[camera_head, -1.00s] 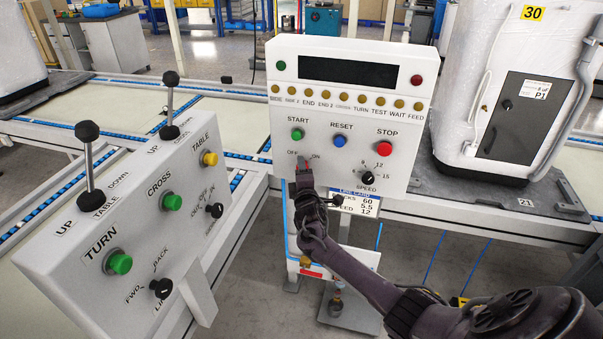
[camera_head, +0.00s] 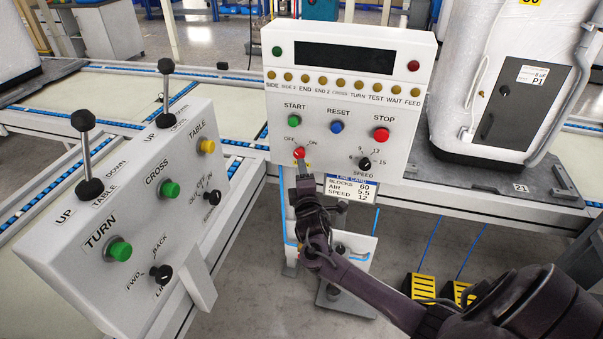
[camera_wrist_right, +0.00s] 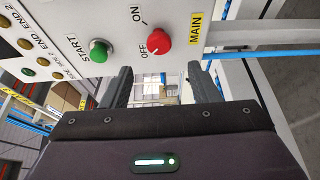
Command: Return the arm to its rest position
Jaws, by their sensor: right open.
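My right arm reaches in from the lower right in the head view. My right gripper (camera_head: 304,180) is just below the red main switch knob (camera_head: 299,153) on the white upright control panel (camera_head: 350,105). In the right wrist view my right gripper (camera_wrist_right: 161,86) is open, with its two dark fingers apart and nothing between them. The red knob (camera_wrist_right: 160,38) stands clear of the fingertips there, and its white mark points towards OFF. My left gripper is not in view.
A sloped control box (camera_head: 140,215) with two black levers stands at the left. A white cased unit (camera_head: 485,85) sits on a dark pallet at the right. Conveyor rails (camera_head: 230,150) run behind. Yellow pedals (camera_head: 436,289) lie on the floor below.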

